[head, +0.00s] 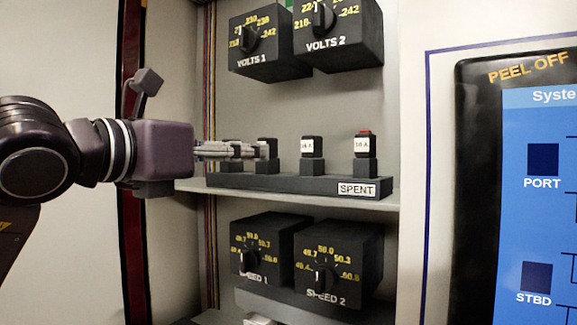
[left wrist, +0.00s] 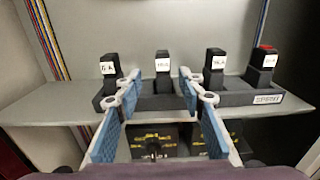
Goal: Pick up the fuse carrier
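Several black fuse carriers with white labels stand upright in a row on the dark rack marked SPENT (head: 300,184). In the left wrist view they are the first carrier (left wrist: 110,66), the second (left wrist: 162,62), the third (left wrist: 214,59) and a red-topped one (left wrist: 264,60). The third (head: 311,147) and the red-topped carrier (head: 365,146) show clear in the head view. My left gripper (head: 262,150) reaches in from the left at carrier height. In the left wrist view its blue-padded fingers (left wrist: 160,84) are open, with the second carrier between or just beyond the tips. Contact cannot be told. My right gripper is not in view.
The rack sits on a grey shelf (head: 385,201) in a cabinet. The VOLTS dial boxes (head: 268,65) are above, the SPEED dial boxes (head: 338,245) below. Coloured cables (head: 210,80) run down the left. A blue-screened panel (head: 540,110) stands at right.

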